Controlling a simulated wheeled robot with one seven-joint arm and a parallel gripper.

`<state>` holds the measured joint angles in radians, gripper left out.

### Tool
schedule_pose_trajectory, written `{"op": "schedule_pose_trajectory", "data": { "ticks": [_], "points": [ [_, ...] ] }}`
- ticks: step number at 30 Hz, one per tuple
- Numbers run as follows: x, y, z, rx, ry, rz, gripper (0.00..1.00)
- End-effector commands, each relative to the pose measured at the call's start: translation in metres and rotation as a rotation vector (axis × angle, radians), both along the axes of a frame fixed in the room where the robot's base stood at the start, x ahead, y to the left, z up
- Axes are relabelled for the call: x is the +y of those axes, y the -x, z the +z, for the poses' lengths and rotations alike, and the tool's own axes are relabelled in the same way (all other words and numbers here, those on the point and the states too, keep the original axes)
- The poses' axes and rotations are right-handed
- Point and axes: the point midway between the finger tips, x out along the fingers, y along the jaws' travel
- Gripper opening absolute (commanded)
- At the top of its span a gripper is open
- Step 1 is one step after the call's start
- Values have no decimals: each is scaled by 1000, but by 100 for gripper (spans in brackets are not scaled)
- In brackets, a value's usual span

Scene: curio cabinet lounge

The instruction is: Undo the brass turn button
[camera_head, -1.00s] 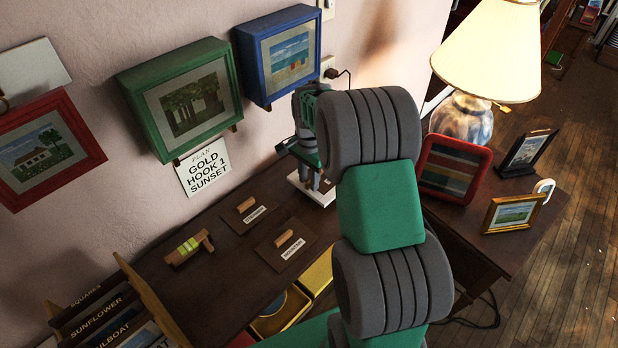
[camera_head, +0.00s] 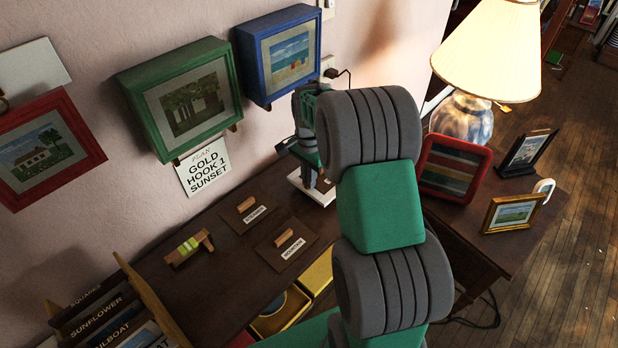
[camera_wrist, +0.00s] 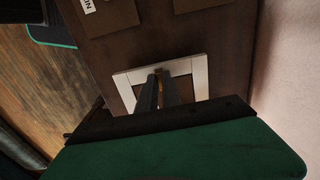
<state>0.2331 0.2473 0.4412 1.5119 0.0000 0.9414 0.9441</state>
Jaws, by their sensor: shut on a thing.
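A white frame (camera_wrist: 198,66) lies flat on the dark tabletop, with a dark panel inside it. In the head view the white frame (camera_head: 322,197) is partly hidden by my arm. A small brass turn button (camera_wrist: 158,71) sits on the frame's edge, at the tips of my gripper. My gripper (camera_wrist: 160,82) points down, its two dark fingers close together and shut on the button. In the head view my gripper (camera_head: 311,180) is over the frame, and the button cannot be made out there.
Two small boards with wooden handles (camera_head: 252,212) (camera_head: 285,245) lie left of the frame. A wooden block with a green-yellow level (camera_head: 188,245) is further left. A red frame (camera_head: 455,170), a gold frame (camera_head: 513,212) and a lamp (camera_head: 484,55) stand at right. Pictures hang on the wall behind.

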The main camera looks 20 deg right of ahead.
Motion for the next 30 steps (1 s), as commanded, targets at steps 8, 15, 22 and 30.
{"op": "schedule_pose_trajectory", "data": {
  "ticks": [8, 15, 22, 30],
  "points": [
    [0, -1, 0, -1, 0, 76, 0],
    [1, -2, 0, -1, 0, 245, 0],
    [2, -3, 0, 0, 0, 459, 0],
    [3, -4, 0, -1, 0, 716, 0]
  ]
}}
